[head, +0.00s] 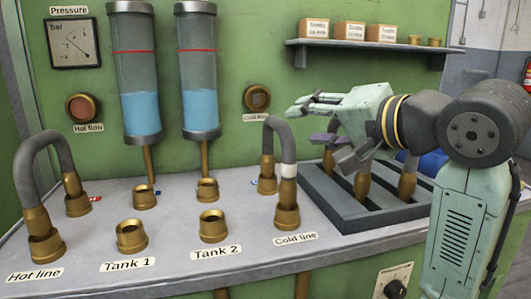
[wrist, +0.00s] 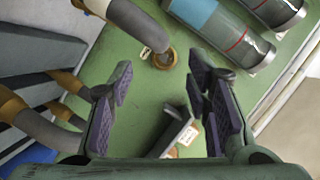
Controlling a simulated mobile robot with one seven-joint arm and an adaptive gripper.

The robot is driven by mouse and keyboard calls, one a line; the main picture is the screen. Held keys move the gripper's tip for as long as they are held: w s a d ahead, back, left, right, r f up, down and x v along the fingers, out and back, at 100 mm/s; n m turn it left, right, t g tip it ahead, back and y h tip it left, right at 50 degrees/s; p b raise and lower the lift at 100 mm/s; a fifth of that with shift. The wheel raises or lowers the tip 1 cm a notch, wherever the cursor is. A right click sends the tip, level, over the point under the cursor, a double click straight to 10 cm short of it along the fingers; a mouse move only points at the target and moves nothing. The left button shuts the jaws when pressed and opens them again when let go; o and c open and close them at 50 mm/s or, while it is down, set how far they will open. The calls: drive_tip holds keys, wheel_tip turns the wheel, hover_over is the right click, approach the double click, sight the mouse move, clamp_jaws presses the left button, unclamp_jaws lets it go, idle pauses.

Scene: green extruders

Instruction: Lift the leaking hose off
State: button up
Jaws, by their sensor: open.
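The cold line hose (head: 278,130) is a grey arch with brass ends on the bench behind the Cold line label, with a white band above its front fitting. The hot line hose (head: 40,155) is a similar arch at the far left. I see no drip, so I cannot tell which leaks. My gripper (head: 312,122) is open and empty, right of the cold line hose's top and above the rack. In the wrist view, the cold line hose (wrist: 138,22) appears at the top, beyond my open fingers (wrist: 160,85).
A dark rack (head: 325,205) holding brass-ended hoses stands right of the cold line; my arm partly hides it. Open brass sockets stand at Tank 1 (head: 132,235) and Tank 2 (head: 213,226). A shelf with boxes (head: 375,50) hangs behind. The bench front is clear.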

sight(278, 123)
drive_tip(key=p+x, duration=0.1)
drive_tip(key=x, duration=1)
drive_tip(key=shift+d+p, duration=0.15)
drive_tip(key=shift+p, duration=0.15)
drive_tip(key=shift+c, duration=0.4)
clamp_jaws()
idle(0.3)
